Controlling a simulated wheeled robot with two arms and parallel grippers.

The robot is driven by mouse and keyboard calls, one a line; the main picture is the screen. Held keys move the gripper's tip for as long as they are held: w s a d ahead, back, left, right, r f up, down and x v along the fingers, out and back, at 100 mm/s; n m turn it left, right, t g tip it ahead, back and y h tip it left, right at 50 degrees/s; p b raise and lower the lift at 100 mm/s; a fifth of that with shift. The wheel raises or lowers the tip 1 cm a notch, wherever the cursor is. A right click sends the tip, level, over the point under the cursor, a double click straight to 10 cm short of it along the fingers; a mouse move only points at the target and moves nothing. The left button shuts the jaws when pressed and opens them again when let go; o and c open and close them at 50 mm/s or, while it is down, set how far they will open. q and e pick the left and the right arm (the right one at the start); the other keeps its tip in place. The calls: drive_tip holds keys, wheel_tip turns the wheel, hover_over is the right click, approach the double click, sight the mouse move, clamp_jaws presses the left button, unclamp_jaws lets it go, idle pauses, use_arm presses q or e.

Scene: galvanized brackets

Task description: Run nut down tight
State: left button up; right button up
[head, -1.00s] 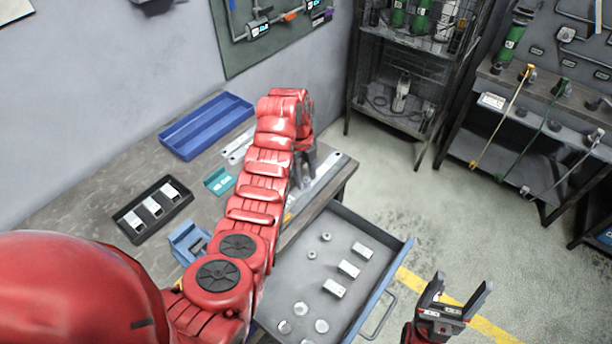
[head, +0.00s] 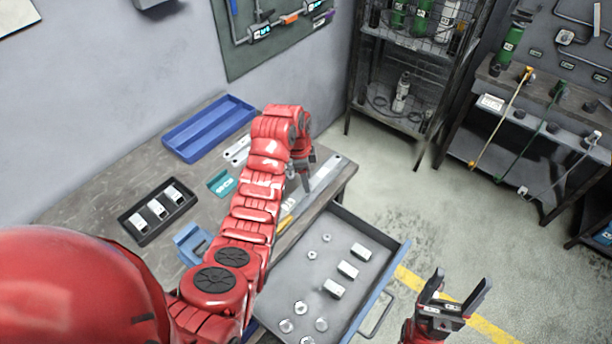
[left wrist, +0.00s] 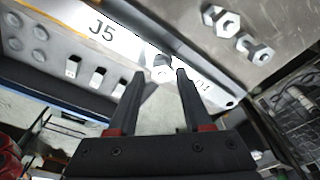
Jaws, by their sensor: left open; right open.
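My left gripper (head: 307,178) is open over the front right part of the bench, partly hidden by my red arm. In the left wrist view its two black fingers (left wrist: 160,74) point at a silver nut (left wrist: 162,66) on a pale strip (left wrist: 110,38) marked "J5". The nut shows between the fingertips, with a gap at least on the left; I cannot tell whether they touch it. The strip also shows in the head view (head: 326,174). My right gripper (head: 452,296) is open and empty, out over the floor right of the drawer.
Two bolt-like hex pieces (left wrist: 222,20) lie beyond the strip. The open drawer (head: 368,222) holds white brackets (head: 347,270) and several round pieces. On the bench (head: 80,205) are a blue tray (head: 207,128), a black tray with brackets (head: 128,222) and a blue fixture (head: 190,243).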

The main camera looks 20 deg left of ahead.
use_arm(q)
drive_tip(key=n+p, duration=0.1)
drive_tip(key=n, duration=0.3)
drive_tip(key=shift+t, duration=0.3)
drive_tip(key=n+p, duration=0.1)
drive_tip(key=n, duration=0.3)
drive_tip(key=shift+y, duration=0.4)
drive_tip(key=n, duration=0.3)
drive_tip(key=shift+t, duration=0.3)
drive_tip(key=n+y, duration=0.1)
drive_tip(key=n, duration=0.2)
drive_tip(key=shift+n, duration=0.4)
clamp_jaws()
